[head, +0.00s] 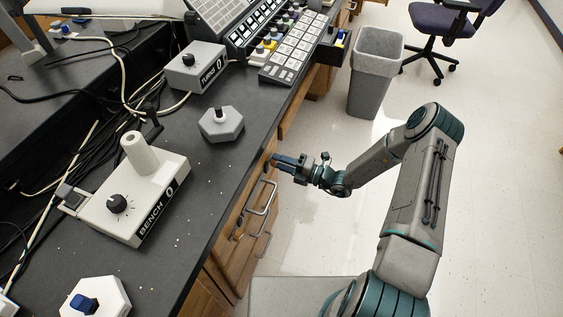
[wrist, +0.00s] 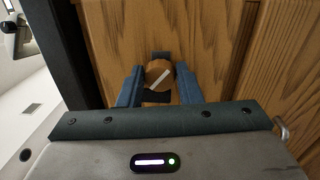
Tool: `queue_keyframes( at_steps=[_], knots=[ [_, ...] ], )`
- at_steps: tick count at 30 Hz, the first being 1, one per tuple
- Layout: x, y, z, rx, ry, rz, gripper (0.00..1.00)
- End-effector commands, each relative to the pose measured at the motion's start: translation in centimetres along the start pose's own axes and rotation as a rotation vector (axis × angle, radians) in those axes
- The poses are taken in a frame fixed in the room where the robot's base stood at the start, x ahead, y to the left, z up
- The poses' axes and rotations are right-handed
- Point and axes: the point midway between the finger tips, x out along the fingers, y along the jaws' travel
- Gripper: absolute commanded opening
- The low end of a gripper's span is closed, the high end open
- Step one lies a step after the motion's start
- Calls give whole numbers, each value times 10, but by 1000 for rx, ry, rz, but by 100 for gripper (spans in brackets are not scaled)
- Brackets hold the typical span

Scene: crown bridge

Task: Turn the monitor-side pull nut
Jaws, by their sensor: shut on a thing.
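In the wrist view, a round wooden pull nut (wrist: 154,70) with a pale slanted line across its face sits on a wooden cabinet front (wrist: 225,50). My gripper (wrist: 159,76) has one blue finger on each side of it and is shut on it. The pale line runs from lower left to upper right. A dark piece shows just below the nut, and another dark piece shows above it. In the head view, my gripper (head: 279,159) is at the cabinet front, just under the bench edge. The nut is hidden there.
The dark benchtop (head: 215,165) overhangs close by. Metal bar handles (head: 264,197) stick out below my gripper. A grey hexagonal unit (head: 221,124), a bench box (head: 130,200) and a turbo box (head: 195,68) stand on top.

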Motion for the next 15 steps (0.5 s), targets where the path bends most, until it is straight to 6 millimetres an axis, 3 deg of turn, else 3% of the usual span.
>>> queue_keyframes(
  at_steps=[2,3,5,15],
  knots=[
    [0,-1,-2,4,2,-1,9],
    [0,-1,-2,3,2,-1,34],
    [0,-1,-2,3,2,-1,51],
    [-3,0,0,0,-2,-1,53]
  ],
)
